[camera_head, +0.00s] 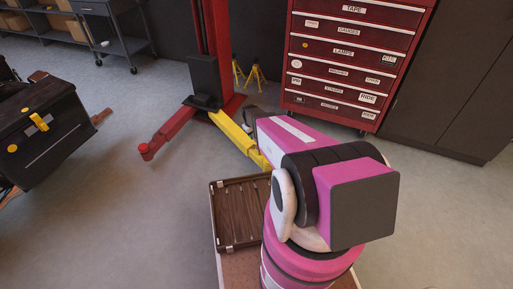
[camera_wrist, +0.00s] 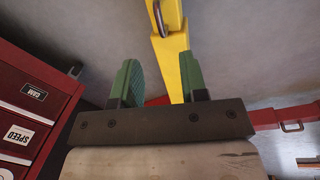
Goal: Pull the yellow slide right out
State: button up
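The yellow slide (camera_head: 231,129) is a long bar low over the floor, running from the base of the red lift post (camera_head: 220,45) toward my arm. Its near end is partly hidden behind my pink arm. In the wrist view the yellow slide (camera_wrist: 172,62) runs up the picture, with a metal handle loop (camera_wrist: 158,18) on it near the top edge. My gripper (camera_wrist: 160,68) has two green fingers spread apart with a wide gap. The slide passes across that gap; the fingers do not appear closed on the handle. The fingers are hidden in the head view.
A red drawer cabinet (camera_head: 350,65) stands behind my arm and shows at left in the wrist view. A red lift arm (camera_head: 168,133) reaches left. Yellow stands (camera_head: 256,76) are behind. A brown tray (camera_head: 238,207) is beside my arm.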

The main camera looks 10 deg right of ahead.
jog(key=shift+n, duration=0.3)
jog(key=w+f, duration=0.1)
jog(key=f, duration=0.3)
jog(key=d+f, duration=0.1)
jog(key=f, duration=0.4)
jog(key=w+d+f, duration=0.1)
jog(key=f, duration=0.4)
jog(key=shift+w, duration=0.35)
grip_shut()
